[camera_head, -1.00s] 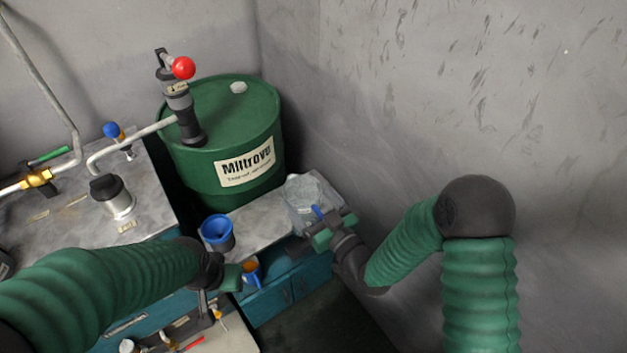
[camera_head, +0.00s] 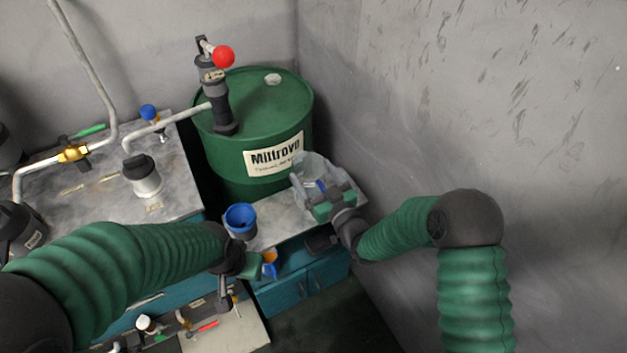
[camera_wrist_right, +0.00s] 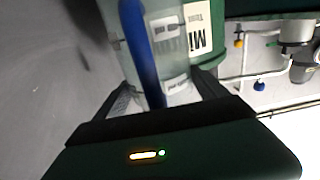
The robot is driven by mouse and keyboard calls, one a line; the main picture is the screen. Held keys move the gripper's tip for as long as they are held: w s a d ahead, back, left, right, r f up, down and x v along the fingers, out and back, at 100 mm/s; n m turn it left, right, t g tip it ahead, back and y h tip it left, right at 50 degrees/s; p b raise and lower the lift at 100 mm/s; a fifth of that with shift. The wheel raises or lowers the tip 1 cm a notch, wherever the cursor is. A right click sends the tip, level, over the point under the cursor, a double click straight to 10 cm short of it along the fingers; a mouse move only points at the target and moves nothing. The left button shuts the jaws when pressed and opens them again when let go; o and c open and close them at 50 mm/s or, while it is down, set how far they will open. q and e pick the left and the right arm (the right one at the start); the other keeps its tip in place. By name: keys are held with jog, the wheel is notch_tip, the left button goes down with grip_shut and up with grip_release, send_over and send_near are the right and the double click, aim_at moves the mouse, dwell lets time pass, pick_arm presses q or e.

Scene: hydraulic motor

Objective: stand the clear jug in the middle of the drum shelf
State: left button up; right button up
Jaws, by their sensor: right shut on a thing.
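The clear jug (camera_head: 308,170) is in my right gripper (camera_head: 328,198), in front of the drum's lower right side, over the right part of the drum shelf (camera_head: 279,226). It looks raised off the shelf, but its underside is hidden by the gripper. In the right wrist view the fingers (camera_wrist_right: 158,95) are shut around the jug's blue handle (camera_wrist_right: 138,45), with the clear labelled body (camera_wrist_right: 174,55) behind it. My left gripper (camera_head: 254,266) is in front of the shelf beside an orange and blue item; its jaws are too small to read.
The green drum (camera_head: 225,160) with a red-knobbed pump stands behind the shelf, against the wall corner. A blue cup (camera_head: 241,221) stands at the shelf's left end. Bare shelf top shows between cup and jug. A grey wall (camera_head: 420,110) is close on the right.

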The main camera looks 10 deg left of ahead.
aim_at(304, 167)
jog(key=shift+w+a+f, duration=0.1)
jog(key=shift+w, duration=0.45)
jog(key=shift+w+f, duration=0.15)
jog(key=shift+f, duration=0.2)
jog(key=shift+a+f, duration=0.1)
jog(key=shift+f, duration=1.3)
jog(key=o, duration=1.9)
jog(key=shift+f, duration=0.1)
jog(key=shift+o, duration=0.2)
